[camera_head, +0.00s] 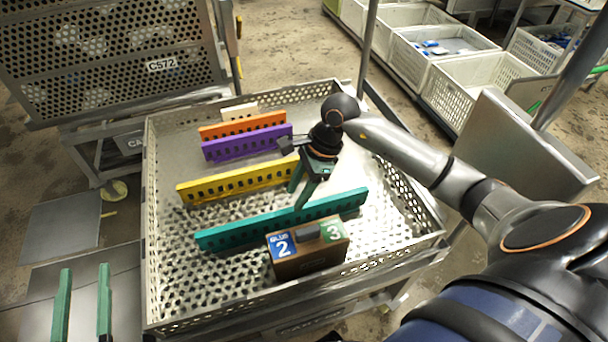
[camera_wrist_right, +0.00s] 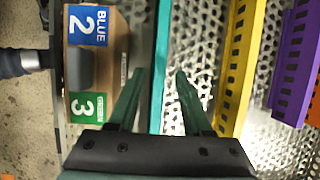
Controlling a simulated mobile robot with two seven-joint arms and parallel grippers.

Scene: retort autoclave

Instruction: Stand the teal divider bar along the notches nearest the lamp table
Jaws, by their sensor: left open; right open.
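The teal divider bar (camera_head: 270,222) stands on edge in the perforated metal basket (camera_head: 148,240), between the yellow bar and a brown box. My right gripper (camera_head: 297,199) is over the basket, pointing down at the teal bar. In the right wrist view the teal bar (camera_wrist_right: 162,60) runs between the open fingers (camera_wrist_right: 159,74), with a gap on each side. How deep the fingers reach around it is hard to tell. My left gripper (camera_head: 85,269) is open and empty at the lower left, outside the basket. I cannot make out the notches or identify the lamp table.
Yellow (camera_head: 235,184), purple (camera_head: 246,143), orange (camera_head: 242,125) and cream (camera_head: 240,111) bars stand behind the teal one. The brown box (camera_head: 307,261), labelled 2 and 3, stands close in front. Basket floor shows bare at the right. White crates (camera_head: 470,85) stand at upper right.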

